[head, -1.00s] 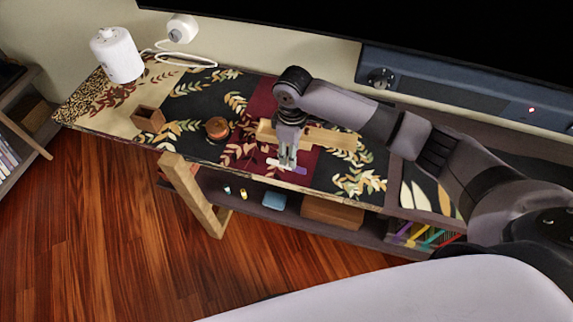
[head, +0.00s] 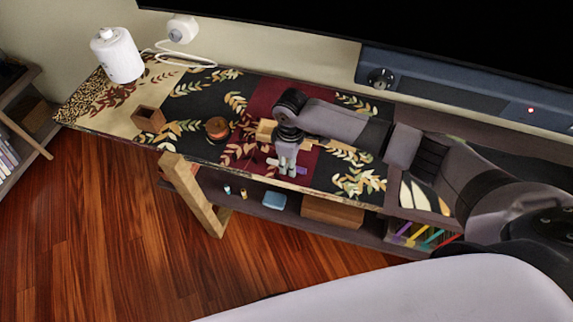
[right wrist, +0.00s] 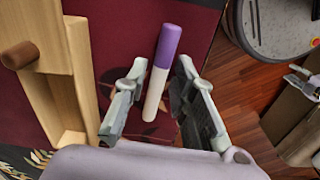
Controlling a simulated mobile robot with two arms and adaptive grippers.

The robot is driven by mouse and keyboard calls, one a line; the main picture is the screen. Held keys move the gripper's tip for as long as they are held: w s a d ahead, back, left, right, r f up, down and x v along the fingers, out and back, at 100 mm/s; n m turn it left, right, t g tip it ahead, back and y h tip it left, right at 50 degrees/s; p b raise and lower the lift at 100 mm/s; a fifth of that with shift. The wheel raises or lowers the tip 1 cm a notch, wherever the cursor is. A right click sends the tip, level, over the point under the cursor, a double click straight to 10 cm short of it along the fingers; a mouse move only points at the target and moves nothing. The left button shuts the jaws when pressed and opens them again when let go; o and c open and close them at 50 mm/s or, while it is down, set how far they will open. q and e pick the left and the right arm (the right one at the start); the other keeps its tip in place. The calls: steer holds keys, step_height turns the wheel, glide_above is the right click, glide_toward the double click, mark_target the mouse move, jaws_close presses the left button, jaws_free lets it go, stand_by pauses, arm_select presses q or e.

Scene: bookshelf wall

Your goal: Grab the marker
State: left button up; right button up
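The marker (right wrist: 161,72) has a purple cap and a white body. In the right wrist view it lies on the dark red part of the patterned tabletop, between the two open fingers of my right gripper (right wrist: 155,100). The fingers stand apart on either side of its white end, and I see no contact. In the head view the right gripper (head: 287,168) points down over the marker (head: 299,169), near the table's front edge, and partly hides it. My left gripper is in neither view.
A wooden block-like object (right wrist: 62,80) lies beside the marker. On the table (head: 345,183) stand a round orange-brown item (head: 217,128), a small wooden box (head: 148,119) and a white canister (head: 117,55).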

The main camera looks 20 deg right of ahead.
jaws_close()
steer(key=shift+r, duration=0.1)
